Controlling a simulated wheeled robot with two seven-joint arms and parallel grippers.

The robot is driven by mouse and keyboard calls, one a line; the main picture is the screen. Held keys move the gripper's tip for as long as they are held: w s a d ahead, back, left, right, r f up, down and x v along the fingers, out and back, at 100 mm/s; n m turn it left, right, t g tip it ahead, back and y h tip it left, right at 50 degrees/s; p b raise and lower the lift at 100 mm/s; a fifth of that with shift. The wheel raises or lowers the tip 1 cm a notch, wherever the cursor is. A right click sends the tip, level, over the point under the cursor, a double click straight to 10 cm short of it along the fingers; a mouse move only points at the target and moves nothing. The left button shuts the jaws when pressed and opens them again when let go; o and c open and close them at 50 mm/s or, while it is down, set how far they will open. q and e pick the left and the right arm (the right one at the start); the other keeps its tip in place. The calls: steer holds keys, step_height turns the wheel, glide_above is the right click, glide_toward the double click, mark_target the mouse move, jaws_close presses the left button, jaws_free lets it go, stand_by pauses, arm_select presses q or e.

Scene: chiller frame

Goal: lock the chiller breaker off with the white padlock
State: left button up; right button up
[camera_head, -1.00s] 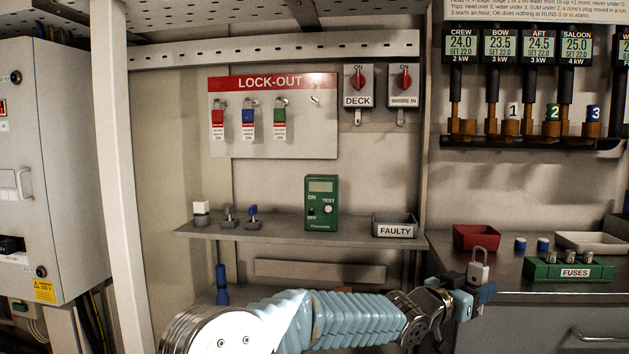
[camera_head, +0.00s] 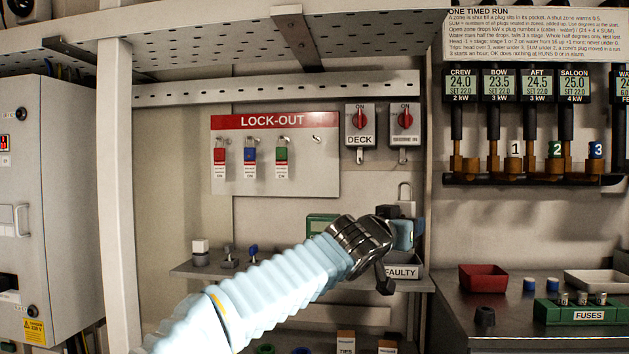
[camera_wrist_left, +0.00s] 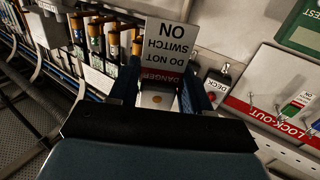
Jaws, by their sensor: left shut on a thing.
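The white padlock (camera_head: 405,194) is upright in my left gripper (camera_head: 402,222), shackle up, in front of the back wall below the two red switches. In the left wrist view its pale body (camera_wrist_left: 157,99) sits between the fingers, with a DANGER DO NOT SWITCH ON tag (camera_wrist_left: 166,50) on it. The DECK switch (camera_head: 359,122) and a second switch (camera_head: 405,122) are on the wall, red knobs at ON, each with a metal hasp below. The second label is hard to read; I cannot tell which is the chiller breaker. My right gripper is out of view.
The LOCK-OUT board (camera_head: 275,171) holds red, blue and green padlocks with tags and one empty hook. My left arm partly hides the shelf (camera_head: 205,270), the green tester (camera_head: 320,224) and the FAULTY bin (camera_head: 408,270). A red tray (camera_head: 484,280) and FUSES block (camera_head: 575,312) stand right.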

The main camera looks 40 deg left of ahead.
arm_select(q)
steer(key=s+a+r+n+y, duration=0.2)
steer(key=s+a+r+y, duration=0.2)
steer(key=s+a+r, duration=0.3)
steer(key=shift+a+r+n, duration=0.4)
steer(key=shift+a+r, duration=0.35)
steer(key=shift+a, duration=0.05)
steer(key=s+a+r+n+y, duration=0.1)
steer(key=s+a+r, duration=0.1)
steer(key=s+a, duration=0.1)
steer(key=s+a+r+n+g+y, duration=0.1)
steer(key=s+a+y, duration=0.1)
steer(key=s+a, duration=0.1)
steer(key=s+a+r+n+g+y, duration=0.1)
steer(key=s+a+r, duration=0.1)
steer(key=s+a, duration=0.1)
steer(key=shift+s+a+r+y, duration=0.1)
steer(key=shift+s+r+y, duration=0.2)
steer(key=shift+r+y, duration=0.1)
jaws_close()
